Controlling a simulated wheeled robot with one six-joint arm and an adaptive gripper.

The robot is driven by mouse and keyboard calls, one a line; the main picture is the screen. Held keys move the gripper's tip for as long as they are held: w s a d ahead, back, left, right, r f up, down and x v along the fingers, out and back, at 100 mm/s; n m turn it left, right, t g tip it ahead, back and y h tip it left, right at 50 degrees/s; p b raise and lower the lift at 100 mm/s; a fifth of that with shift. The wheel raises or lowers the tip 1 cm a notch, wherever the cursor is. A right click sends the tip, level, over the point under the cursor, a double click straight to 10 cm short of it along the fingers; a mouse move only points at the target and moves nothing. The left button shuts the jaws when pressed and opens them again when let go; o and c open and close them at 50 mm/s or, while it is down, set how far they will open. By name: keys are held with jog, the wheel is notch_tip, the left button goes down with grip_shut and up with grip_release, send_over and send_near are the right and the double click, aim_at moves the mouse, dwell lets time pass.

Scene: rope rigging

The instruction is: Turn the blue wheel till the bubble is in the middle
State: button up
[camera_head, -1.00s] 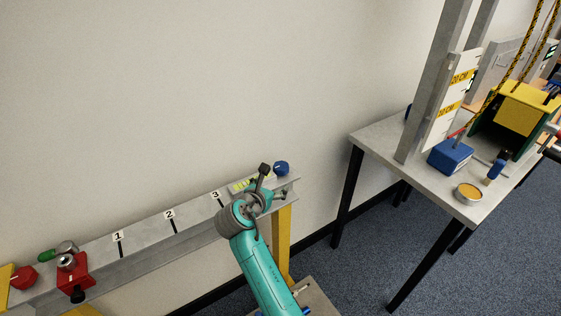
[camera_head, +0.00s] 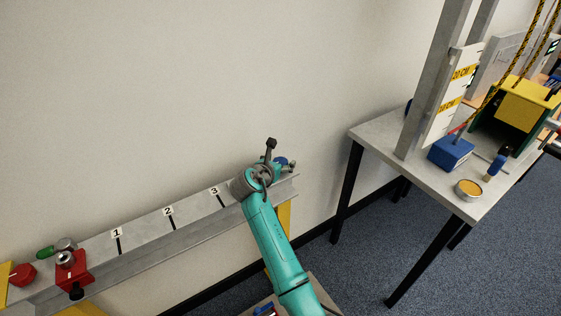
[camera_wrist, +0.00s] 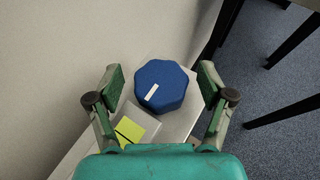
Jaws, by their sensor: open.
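The blue wheel (camera_wrist: 163,87) is an eight-sided knob with a white mark on top. In the wrist view it sits between the two open fingers of my gripper (camera_wrist: 160,86), with a gap on each side. In the head view my gripper (camera_head: 284,164) is at the right end of the rail, and only a bit of the blue wheel (camera_head: 281,161) shows behind it. The level's yellow-green vial (camera_wrist: 130,128) shows beside the wheel in the wrist view, with a dark line on it. I cannot make out the bubble, and my wrist hides the vial's lower part.
The grey rail (camera_head: 190,226) carries labels 1, 2 and 3. A red clamp (camera_head: 73,272) and a red knob (camera_head: 21,274) are at its left end. A table (camera_head: 375,137) with a blue block (camera_head: 451,152) stands to the right. The wall is close behind the rail.

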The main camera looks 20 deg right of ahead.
jog(key=shift+w+d+f, duration=0.1)
jog(key=shift+w+d, duration=0.15)
jog(key=c, duration=1.2)
jog(key=shift+m+g+h, duration=0.6)
jog(key=shift+m+h, duration=0.1)
jog(key=shift+m, duration=0.1)
jog(key=o, duration=1.2)
jog(key=v, duration=1.2)
jog(key=shift+f, duration=0.1)
